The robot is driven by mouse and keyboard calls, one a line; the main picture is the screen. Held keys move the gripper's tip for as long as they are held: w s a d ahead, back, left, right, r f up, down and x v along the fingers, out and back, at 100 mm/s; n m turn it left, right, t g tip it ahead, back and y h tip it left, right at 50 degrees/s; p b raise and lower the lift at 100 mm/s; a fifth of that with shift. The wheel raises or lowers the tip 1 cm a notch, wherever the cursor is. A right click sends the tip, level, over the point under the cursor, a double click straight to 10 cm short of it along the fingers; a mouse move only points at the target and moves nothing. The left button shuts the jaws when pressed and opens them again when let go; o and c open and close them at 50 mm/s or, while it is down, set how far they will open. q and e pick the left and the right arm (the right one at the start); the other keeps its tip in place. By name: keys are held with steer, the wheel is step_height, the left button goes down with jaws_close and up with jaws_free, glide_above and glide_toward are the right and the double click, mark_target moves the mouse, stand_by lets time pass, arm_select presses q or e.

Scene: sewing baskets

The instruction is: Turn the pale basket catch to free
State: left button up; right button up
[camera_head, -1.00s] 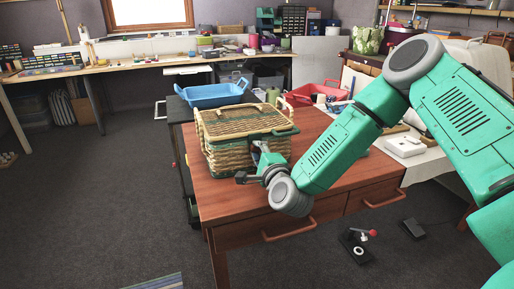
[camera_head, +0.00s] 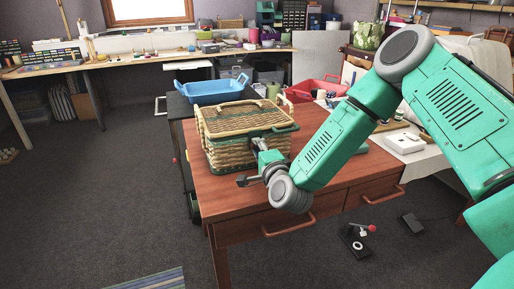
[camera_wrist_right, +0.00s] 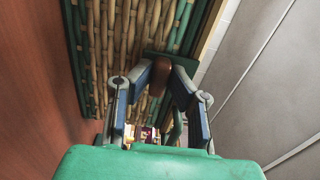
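A pale wicker basket (camera_head: 228,154) with green trim and a closed lid stands near the left end of the red-brown table. My right gripper (camera_head: 257,146) is at its front right side. In the right wrist view, the brown basket catch (camera_wrist_right: 161,76) sits on a dark green plate on the basket's woven wall (camera_wrist_right: 115,40). The fingers of my right gripper (camera_wrist_right: 163,82) are on both sides of the catch and look closed in on it; the exact contact is hard to see. My left gripper is not in view.
A blue tray (camera_head: 215,92) stands behind the basket, and a red bin (camera_head: 315,90) is behind it to the right. A white box (camera_head: 404,143) lies on the white surface farther right.

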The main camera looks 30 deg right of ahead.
steer(key=o, duration=0.4)
steer(key=shift+s+f, duration=0.1)
steer(key=shift+f, duration=0.25)
steer(key=shift+c, duration=0.2)
steer(key=shift+d, duration=0.1)
steer(key=shift+r, duration=0.15)
steer(key=v, duration=1.1)
steer(key=shift+s, duration=0.4)
steer(key=s+a+f+n+g+y, duration=0.35)
steer(key=s+a+f+n, duration=0.2)
steer(key=f, duration=0.25)
steer(key=s+a+f+n+g+y, duration=0.2)
steer(key=s+a+f+n+g, duration=0.3)
steer(key=f, duration=0.3)
steer(key=s+d+f+n+g, duration=0.1)
steer(key=s+f+n+g, duration=0.1)
steer(key=s, duration=0.3)
steer(key=s+d+f+n+g+h+p, duration=0.1)
steer(key=s+f+n+g, duration=0.2)
steer(key=s+n, duration=0.2)
steer(key=s+d+f+n+g, duration=0.2)
steer(key=s+f+n+g, duration=0.1)
steer(key=s, duration=0.4)
steer(key=shift+f, duration=0.25)
